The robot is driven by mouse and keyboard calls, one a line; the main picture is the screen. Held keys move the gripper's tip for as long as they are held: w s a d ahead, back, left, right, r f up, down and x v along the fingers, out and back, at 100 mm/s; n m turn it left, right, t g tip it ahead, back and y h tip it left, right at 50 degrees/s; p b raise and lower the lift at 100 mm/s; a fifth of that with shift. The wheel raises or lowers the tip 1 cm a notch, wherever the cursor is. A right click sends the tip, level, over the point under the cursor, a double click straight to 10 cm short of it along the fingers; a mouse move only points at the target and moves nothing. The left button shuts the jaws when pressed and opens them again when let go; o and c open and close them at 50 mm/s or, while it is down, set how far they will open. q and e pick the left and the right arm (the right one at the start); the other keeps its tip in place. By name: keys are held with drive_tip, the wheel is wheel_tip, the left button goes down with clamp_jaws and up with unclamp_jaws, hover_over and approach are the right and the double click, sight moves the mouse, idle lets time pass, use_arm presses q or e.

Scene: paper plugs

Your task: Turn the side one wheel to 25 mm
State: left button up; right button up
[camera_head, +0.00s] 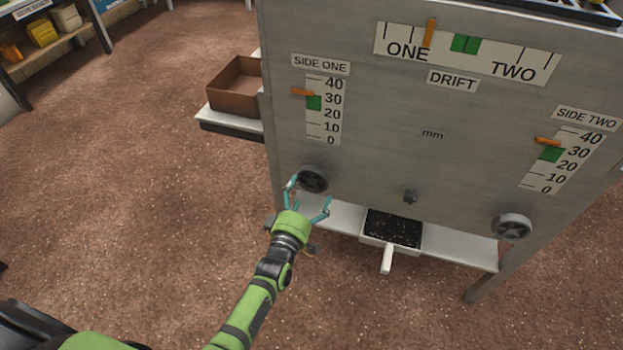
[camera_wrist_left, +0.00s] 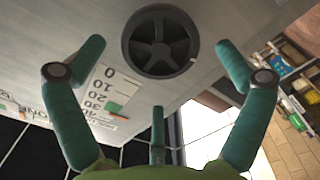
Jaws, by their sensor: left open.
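The side one wheel (camera_head: 312,179) is a dark spoked handwheel low on the left of the grey panel, under the SIDE ONE scale (camera_head: 324,112). The orange pointer (camera_head: 302,92) of that scale stands a little above 30, above the green band (camera_head: 314,103). My left gripper (camera_head: 308,200) is open just in front of the wheel, with its teal fingers spread. In the left wrist view the wheel (camera_wrist_left: 160,41) sits between and beyond the fingertips, and no finger appears closed on it. My right gripper is not in view.
The SIDE TWO wheel (camera_head: 512,227) is at the panel's lower right. Below, a white-handled tray of dark bits (camera_head: 393,229) rests on a shelf (camera_head: 450,246). A brown box (camera_head: 237,86) stands left of the panel. Floor at left is clear.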

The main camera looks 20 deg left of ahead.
sight(312, 182)
use_arm(q)
drive_tip(key=n, duration=0.3)
drive_tip(key=shift+w+f, duration=0.1)
drive_tip(key=shift+w, duration=0.1)
drive_tip(key=shift+w+b, duration=1.05)
drive_tip(key=shift+w, duration=0.75)
drive_tip(key=c, duration=1)
